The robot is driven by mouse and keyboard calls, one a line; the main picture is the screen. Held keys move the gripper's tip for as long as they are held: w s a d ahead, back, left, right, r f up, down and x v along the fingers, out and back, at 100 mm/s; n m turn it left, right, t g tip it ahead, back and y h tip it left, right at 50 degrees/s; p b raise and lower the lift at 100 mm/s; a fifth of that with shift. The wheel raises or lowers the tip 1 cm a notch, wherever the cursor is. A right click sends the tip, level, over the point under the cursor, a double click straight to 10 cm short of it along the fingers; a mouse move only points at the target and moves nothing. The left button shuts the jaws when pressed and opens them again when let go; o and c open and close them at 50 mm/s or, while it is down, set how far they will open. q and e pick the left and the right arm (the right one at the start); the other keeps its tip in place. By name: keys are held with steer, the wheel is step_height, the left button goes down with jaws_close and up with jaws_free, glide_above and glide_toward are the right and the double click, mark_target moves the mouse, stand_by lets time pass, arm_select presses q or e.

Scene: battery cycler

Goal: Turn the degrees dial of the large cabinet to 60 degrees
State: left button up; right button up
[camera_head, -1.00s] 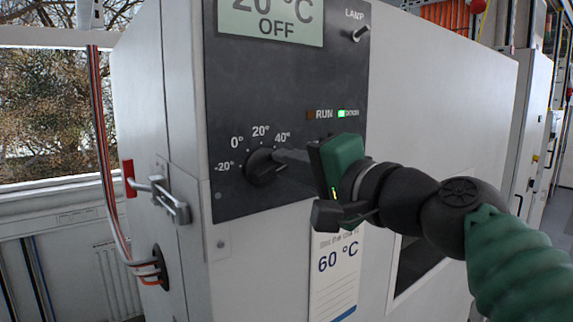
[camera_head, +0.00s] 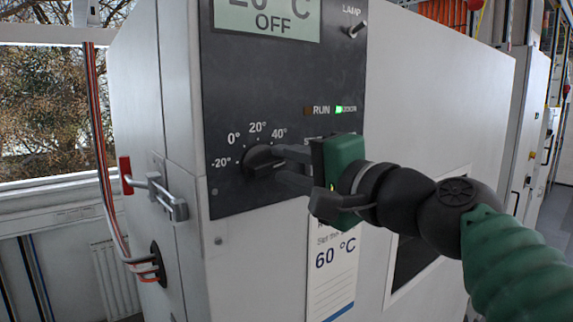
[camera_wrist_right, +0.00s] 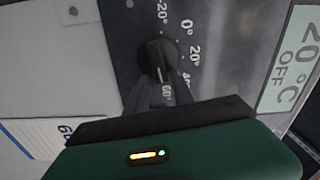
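The degrees dial (camera_head: 261,160) is a round black knob on the dark control panel of the large cabinet (camera_head: 178,250). It also shows in the wrist view (camera_wrist_right: 154,52); its grip bar runs roughly between the -20 and 60 marks there, with a pale line toward the 60 side. My right gripper (camera_head: 281,165) reaches in from the right. Its two fingers are apart, on either side of the knob's right side; whether they touch it is unclear. In the wrist view the 60 mark shows between the fingers (camera_wrist_right: 160,88). My left gripper is not in view.
The display (camera_head: 267,17) reads 20 °C OFF. A lamp switch (camera_head: 353,30) and a lit green indicator (camera_head: 345,109) are on the panel. A 60 °C card (camera_head: 333,275) hangs below my gripper. A latch (camera_head: 160,192) juts out at the left edge.

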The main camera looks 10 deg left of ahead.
steer(key=shift+o, duration=0.4)
steer(key=shift+w+d, duration=0.1)
steer(key=b+v, duration=0.6)
steer(key=v, duration=1)
steer(key=shift+s+d+b, duration=0.2)
steer(key=shift+d+b, duration=0.15)
steer(key=shift+d, duration=0.05)
steer(key=shift+a, duration=0.1)
